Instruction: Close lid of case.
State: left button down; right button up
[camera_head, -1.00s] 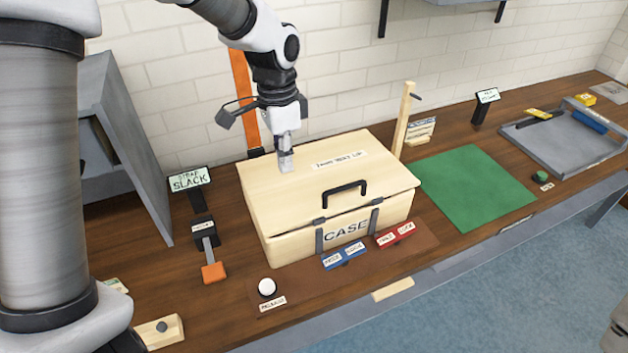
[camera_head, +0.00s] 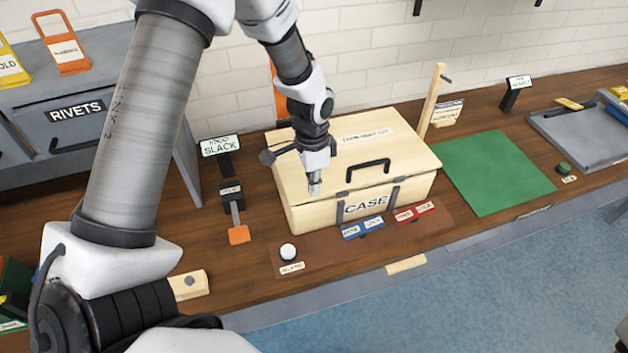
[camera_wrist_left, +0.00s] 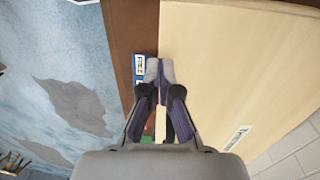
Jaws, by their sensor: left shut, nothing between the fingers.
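The pale wooden case (camera_head: 330,215) stands on the workbench with its name plate facing front. Its lid (camera_head: 345,155) lies over the box, looking almost level, with a thin dark line under its front edge toward the right. A black handle (camera_head: 369,166) is on the lid. My left gripper (camera_head: 314,190) is shut and empty, pointing down at the lid's front left part; I cannot tell whether it touches. In the left wrist view the shut fingertips (camera_wrist_left: 159,68) overlap the edge of the pale lid (camera_wrist_left: 220,80). My right gripper is not in view.
Blue labelled buttons (camera_head: 362,228) and red ones (camera_head: 416,212) sit in front of the case, with a white knob (camera_head: 288,252) to their left. An orange-ended lever (camera_head: 239,234) stands left of the case. A clear green mat (camera_head: 495,175) lies right.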

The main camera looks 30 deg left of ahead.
aim_at(314, 198)
pick_arm(q)
jog(key=shift+w+f, duration=0.15)
jog(key=shift+w, duration=0.05)
jog(key=f, duration=0.1)
jog(key=f+b, duration=0.2)
jog(key=shift+s+d+f, duration=0.1)
jog(key=shift+s+d, duration=0.15)
jog(key=shift+s, duration=0.05)
jog(key=shift+s+f, duration=0.1)
jog(key=shift+s, duration=0.15)
jog(key=r+p, duration=0.5)
jog(key=shift+w, duration=0.4)
jog(key=shift+r+b, duration=0.55)
jog(key=shift+b, duration=0.35)
notch_tip(314, 198, up, 8)
jog(key=b, duration=0.1)
jog(key=shift+r, duration=0.2)
